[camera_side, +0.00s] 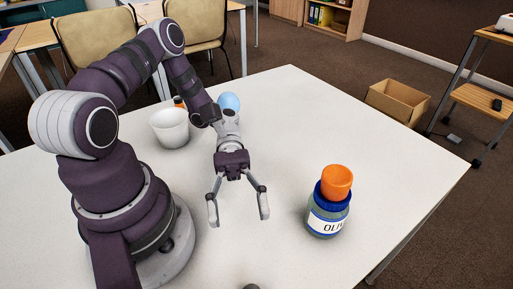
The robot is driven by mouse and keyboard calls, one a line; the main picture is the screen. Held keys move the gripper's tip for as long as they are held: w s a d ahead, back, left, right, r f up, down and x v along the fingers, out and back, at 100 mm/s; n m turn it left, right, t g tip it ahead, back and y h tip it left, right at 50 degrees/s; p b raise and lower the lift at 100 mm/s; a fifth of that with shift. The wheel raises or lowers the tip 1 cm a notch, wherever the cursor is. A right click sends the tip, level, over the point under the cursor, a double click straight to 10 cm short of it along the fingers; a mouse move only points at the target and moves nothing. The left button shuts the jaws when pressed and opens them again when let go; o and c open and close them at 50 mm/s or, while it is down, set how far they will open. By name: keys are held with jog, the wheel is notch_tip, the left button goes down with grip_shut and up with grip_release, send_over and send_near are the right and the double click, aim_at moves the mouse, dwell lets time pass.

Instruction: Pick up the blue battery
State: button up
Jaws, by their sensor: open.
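My gripper (238,219) points toward the near side of the white table, its two fingers spread wide with nothing between them. I cannot make out a clear blue battery. A light blue rounded thing (229,101) shows behind my arm's wrist, partly hidden by it; I cannot tell what it is. A jar (327,222) with a blue lid and a label starting "OLI" stands to the right of my gripper, apart from it. An orange thing (337,182) sits on top of the jar.
A white cup (170,127) stands left of my forearm, with a small orange and black thing (179,101) behind it. A dark grey thing (251,286) is cut off at the bottom edge. The table (400,165) is clear at right. A cardboard box (397,100) is beyond it.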

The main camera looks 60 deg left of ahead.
send_near(250, 285)
jog(key=d, duration=0.1)
jog(key=s+d+f, duration=0.1)
jog(key=shift+s+d+f+n+h, duration=0.1)
jog(key=shift+d+f+n+h, duration=0.1)
jog(key=shift+d+n+h, duration=0.15)
jog(key=x, duration=0.7)
jog(key=shift+s+d, duration=0.1)
jog(key=shift+d, duration=0.05)
grip_shut()
